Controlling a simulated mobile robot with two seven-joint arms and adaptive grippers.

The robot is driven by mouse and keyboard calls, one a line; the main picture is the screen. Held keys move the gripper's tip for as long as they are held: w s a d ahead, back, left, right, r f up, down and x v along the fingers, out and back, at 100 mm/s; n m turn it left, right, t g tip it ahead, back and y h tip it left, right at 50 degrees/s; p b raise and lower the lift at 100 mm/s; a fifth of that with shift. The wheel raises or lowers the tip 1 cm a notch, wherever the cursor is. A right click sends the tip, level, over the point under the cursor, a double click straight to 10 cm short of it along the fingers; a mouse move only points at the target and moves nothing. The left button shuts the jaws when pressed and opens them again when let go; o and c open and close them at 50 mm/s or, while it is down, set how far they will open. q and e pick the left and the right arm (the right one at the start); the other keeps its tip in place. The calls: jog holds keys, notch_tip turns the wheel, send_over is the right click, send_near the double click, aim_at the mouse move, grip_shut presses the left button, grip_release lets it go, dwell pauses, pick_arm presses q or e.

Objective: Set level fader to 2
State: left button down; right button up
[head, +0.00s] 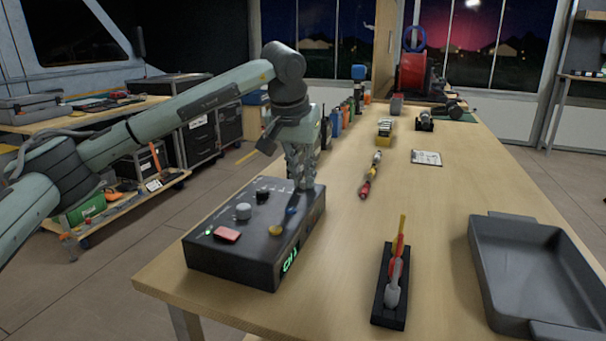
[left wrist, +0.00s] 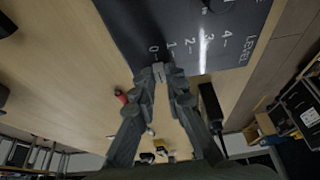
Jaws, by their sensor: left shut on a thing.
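The dark control box (head: 228,262) stands at the near left corner of the bench. In the left wrist view its panel (left wrist: 135,22) shows a LEVEL scale marked 0 to 4. My left gripper (head: 304,187) points down over the far right end of the box. It is shut on the level fader's small grey cap (left wrist: 158,71), mostly hidden by the fingertips (left wrist: 165,74). The cap sits beside the 0 mark, at the low end of the scale. A bright line shows near the 3. My right gripper is not in view.
The box also carries a red button (head: 227,235), a grey knob (head: 243,211), a yellow button (head: 275,230) and a lit CH 1 display (head: 291,260). A black holder (head: 388,312) and a grey tray (head: 490,265) stand to the right. Bench between is clear.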

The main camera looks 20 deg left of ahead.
aim_at(288, 184)
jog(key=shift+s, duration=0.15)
pick_arm(q)
jog(key=shift+a+r, duration=0.1)
jog(key=shift+a, duration=0.25)
jog(key=a, duration=0.3)
jog(key=shift+w+a+p, duration=0.1)
jog(key=shift+a+p, duration=0.15)
jog(key=shift+p, duration=0.1)
jog(key=c, duration=1.6)
grip_release()
jog(key=shift+d, duration=0.1)
jog(key=shift+o, duration=0.2)
jog(key=v, duration=1.2)
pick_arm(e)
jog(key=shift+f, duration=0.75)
